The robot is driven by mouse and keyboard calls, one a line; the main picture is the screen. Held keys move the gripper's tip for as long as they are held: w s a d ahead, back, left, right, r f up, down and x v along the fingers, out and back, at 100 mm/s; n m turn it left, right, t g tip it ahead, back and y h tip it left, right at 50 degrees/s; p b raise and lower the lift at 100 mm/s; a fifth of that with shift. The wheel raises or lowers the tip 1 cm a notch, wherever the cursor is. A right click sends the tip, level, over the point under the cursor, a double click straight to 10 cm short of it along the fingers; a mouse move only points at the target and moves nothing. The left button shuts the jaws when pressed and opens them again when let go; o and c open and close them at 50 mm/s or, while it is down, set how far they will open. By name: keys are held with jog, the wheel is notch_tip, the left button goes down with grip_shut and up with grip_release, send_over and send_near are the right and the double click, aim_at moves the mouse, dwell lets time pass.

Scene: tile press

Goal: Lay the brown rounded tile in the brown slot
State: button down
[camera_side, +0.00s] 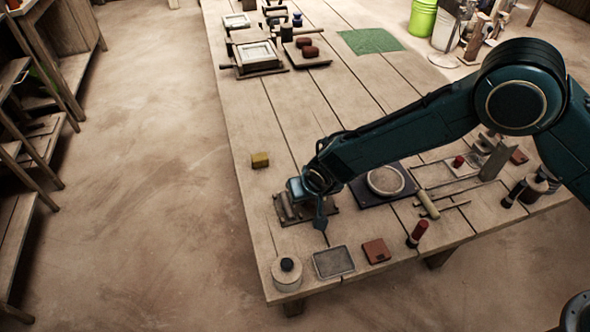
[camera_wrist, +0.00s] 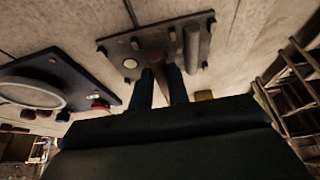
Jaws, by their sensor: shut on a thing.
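My gripper (camera_wrist: 160,84) shows its two dark fingers close together in the wrist view, shut on a narrow brown piece (camera_wrist: 160,62). It looks like the brown rounded tile, seen edge-on, but its outline is mostly hidden. In the side view my gripper (camera_side: 310,203) is low over a dark plate (camera_side: 286,222) near the table's left edge. The plate (camera_wrist: 112,43) also shows in the wrist view, with a pale round spot (camera_wrist: 130,63) and a grey bar (camera_wrist: 192,48) on it. I cannot tell the brown slot apart, nor whether the piece touches the plate.
A yellow block (camera_side: 260,160) lies behind the plate. A dark blue board with a round disc (camera_side: 385,180) is to the right. A round jar (camera_side: 287,273), grey tray (camera_side: 334,262), reddish-brown square (camera_side: 376,251) and red-topped stick (camera_side: 417,233) stand along the front.

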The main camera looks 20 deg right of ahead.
jog(key=shift+f, duration=1.3)
jog(key=shift+f, duration=0.15)
jog(key=c, duration=1.3)
grip_release()
jog(key=shift+c, duration=0.2)
jog(key=v, duration=1.2)
jog(key=shift+w+r, duration=0.1)
jog(key=shift+r, duration=0.15)
